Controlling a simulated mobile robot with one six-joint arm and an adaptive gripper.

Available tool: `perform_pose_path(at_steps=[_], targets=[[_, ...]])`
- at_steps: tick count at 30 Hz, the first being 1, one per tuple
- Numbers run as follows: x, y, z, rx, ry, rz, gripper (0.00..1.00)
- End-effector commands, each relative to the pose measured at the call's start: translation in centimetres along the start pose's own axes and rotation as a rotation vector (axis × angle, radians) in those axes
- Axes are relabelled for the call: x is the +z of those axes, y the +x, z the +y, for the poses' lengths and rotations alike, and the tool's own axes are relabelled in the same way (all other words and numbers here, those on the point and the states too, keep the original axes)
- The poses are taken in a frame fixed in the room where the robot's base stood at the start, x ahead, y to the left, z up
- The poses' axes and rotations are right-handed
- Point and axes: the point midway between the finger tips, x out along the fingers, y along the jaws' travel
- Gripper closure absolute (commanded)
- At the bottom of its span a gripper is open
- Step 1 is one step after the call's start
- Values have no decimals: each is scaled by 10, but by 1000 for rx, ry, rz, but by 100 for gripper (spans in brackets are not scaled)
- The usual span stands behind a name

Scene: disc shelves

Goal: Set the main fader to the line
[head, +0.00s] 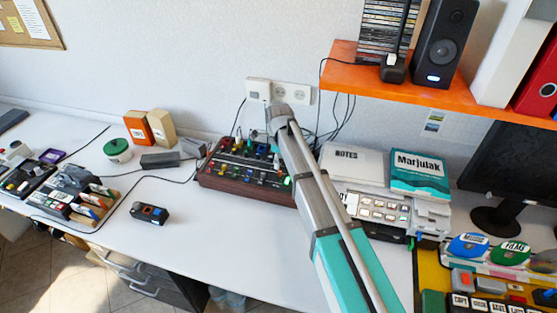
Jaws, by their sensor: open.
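The mixer (232,165) is a dark panel in a brown wooden case, with rows of coloured knobs and fader caps. It stands near the wall, left of my arm. My arm reaches over its right part, and my gripper (271,139) is above that side, largely hidden by my own wrist. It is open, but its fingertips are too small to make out. A green cap (287,181) shows at the mixer's right edge beside my arm. I cannot tell which control is the main fader, and its line is too small to see.
An orange shelf (440,92) with a black speaker (441,45) hangs at the upper right. A printer-like device (385,206) with books on it stands right of my arm. A small dark device (149,213) lies left on the white desk, which is clear in front of the mixer.

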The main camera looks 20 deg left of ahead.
Motion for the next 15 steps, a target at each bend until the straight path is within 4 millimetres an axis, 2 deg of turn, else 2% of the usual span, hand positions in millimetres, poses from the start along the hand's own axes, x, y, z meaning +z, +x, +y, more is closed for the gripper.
perform_pose_path(at_steps=[1,15], targets=[[0,-9,0,0,0,0,34],[0,-48,0,0,0,0,34]])
